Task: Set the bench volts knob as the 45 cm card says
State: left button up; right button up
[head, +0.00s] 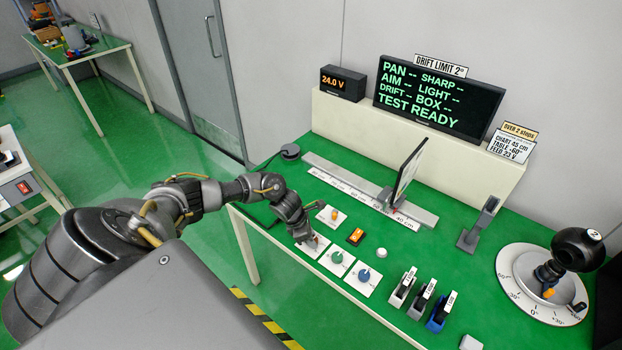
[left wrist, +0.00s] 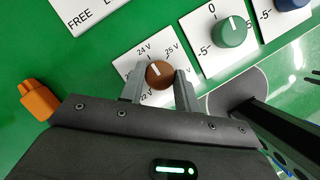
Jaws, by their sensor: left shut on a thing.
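The bench volts knob (left wrist: 160,74) is brown with a white mark, on a white plate lettered with volts. Its mark points roughly toward the 24 V label. My left gripper (left wrist: 160,88) is shut on this knob, one finger on each side. In the head view my left gripper (head: 304,236) hides most of the knob. The meter (head: 343,82) reads 24.0 V. The white card (head: 509,147) at the back right reads CHART 45 cm, TABLE +60°, FEED 23 V. My right gripper is not in view.
Beside the volts plate are a green knob (head: 337,257) and a blue knob (head: 364,274). An orange switch (left wrist: 38,99) is close to the left gripper. A chart panel (head: 407,172) stands on the rail. Labelled clips (head: 421,298) and a round turntable (head: 524,294) are on the right.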

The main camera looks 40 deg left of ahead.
pick_arm(q)
jog(key=n, duration=0.2)
jog(key=shift+d+n+t+y, duration=0.1)
jog(key=shift+n+t+y, duration=0.2)
jog(key=shift+y, duration=0.1)
jog(key=n+y, duration=0.1)
jog(key=n, duration=0.1)
jog(key=shift+n, duration=0.4)
jog(key=n+y, duration=0.1)
jog(key=n, duration=0.1)
jog(key=shift+d+r+n+t, duration=0.1)
jog(key=shift+n+t, duration=0.2)
jog(key=shift+n+y+p, duration=0.7)
jog(key=shift+n+p, duration=0.1)
jog(key=shift+n, duration=1)
jog(key=shift+d, duration=0.1)
jog(key=o, duration=1)
jog(key=p+v, duration=0.1)
jog(key=v, duration=0.9)
jog(key=shift+r+p, duration=0.35)
